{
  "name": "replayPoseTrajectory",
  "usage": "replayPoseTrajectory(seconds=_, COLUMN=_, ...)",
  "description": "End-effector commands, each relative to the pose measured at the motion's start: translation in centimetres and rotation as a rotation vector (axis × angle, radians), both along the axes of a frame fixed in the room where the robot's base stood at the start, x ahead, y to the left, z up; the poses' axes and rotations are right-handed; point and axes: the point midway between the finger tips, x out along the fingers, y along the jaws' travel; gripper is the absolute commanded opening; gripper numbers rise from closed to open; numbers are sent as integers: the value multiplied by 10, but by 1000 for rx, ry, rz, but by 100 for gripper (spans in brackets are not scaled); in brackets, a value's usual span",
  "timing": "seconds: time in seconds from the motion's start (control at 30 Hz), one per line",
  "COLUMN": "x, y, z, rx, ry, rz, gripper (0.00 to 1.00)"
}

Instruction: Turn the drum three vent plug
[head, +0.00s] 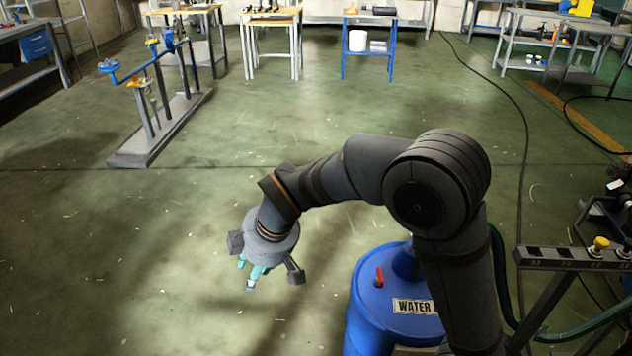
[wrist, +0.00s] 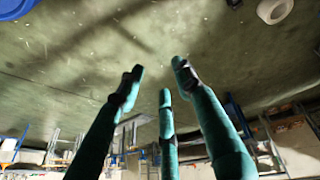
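A blue drum (head: 378,303) labelled WATER stands at the lower right of the head view, partly hidden by my arm. A small red fitting (head: 379,277) stands up on its lid; I cannot tell whether it is a vent plug. No drum marked three is readable. My gripper (head: 250,278) hangs over bare floor to the left of the drum, apart from it. In the wrist view my gripper (wrist: 158,76) shows teal fingers spread apart with nothing between them. A blue object (wrist: 15,8) is cut off at that view's top left corner.
A dark rail with a yellow knob (head: 600,244) and a green hose (head: 540,334) lie right of the drum. The middle floor is clear.

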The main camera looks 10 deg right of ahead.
Motion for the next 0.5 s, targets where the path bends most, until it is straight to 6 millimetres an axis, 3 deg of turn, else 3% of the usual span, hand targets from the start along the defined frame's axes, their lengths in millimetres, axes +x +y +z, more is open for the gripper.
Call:
replayPoseTrajectory(seconds=0.1, x=3, y=8, z=-6, rx=0, ry=0, rz=6, gripper=35)
replayPoseTrajectory(seconds=0.23, x=35, y=-22, z=-21, rx=-13, ry=17, rz=-98, gripper=35)
replayPoseTrajectory(seconds=0.37, x=82, y=-79, z=-48, rx=-31, ry=51, rz=-278, gripper=35)
replayPoseTrajectory(seconds=0.5, x=128, y=-157, z=-76, rx=-45, ry=79, rz=-488, gripper=35)
